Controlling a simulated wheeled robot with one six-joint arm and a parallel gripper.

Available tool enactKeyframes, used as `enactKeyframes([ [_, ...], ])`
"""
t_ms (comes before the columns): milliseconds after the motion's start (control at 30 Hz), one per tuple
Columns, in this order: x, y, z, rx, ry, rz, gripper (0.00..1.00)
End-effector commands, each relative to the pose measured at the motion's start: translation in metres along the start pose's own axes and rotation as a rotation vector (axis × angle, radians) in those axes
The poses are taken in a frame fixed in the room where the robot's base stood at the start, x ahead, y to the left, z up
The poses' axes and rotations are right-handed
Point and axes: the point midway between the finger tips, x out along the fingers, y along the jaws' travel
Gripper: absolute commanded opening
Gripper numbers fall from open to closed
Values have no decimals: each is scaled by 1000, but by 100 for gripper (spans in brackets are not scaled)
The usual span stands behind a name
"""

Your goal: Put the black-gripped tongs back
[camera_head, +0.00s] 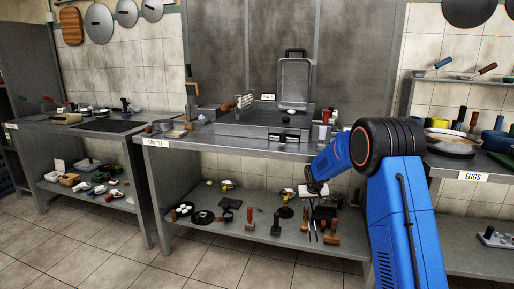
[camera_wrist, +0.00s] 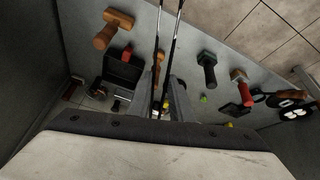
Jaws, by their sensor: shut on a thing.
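The black-gripped tongs (camera_wrist: 173,50) show in the wrist view as two thin arms, dark near my gripper and paler toward the top edge. My gripper (camera_wrist: 163,104) is shut on them near their dark end. In the head view my gripper (camera_head: 312,192) is under the worktop's front edge, partly hidden by my blue arm. The tongs (camera_head: 313,231) show there as thin lines below it, in front of the lower shelf. I cannot tell whether their tips touch anything.
The lower shelf (camera_head: 200,236) holds a dark box (camera_head: 324,212), a red-brown handled tool (camera_head: 332,234), a dark-green handled tool (camera_head: 276,222) and black pans (camera_head: 202,217). The worktop (camera_head: 250,148) above carries an open grill press (camera_head: 293,80). The floor in front is clear.

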Motion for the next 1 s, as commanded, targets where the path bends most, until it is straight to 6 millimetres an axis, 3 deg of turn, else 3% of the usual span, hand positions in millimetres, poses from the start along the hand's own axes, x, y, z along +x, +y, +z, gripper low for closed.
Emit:
enactKeyframes([
  [167,-4,0,18,34,-9,21,1],
  [500,-18,2,94,188,-22,98,1],
  [733,-26,2,126,251,-19,122,1],
  [867,-24,3,138,247,-15,121,1],
  [1000,-12,8,164,170,-6,96,1],
])
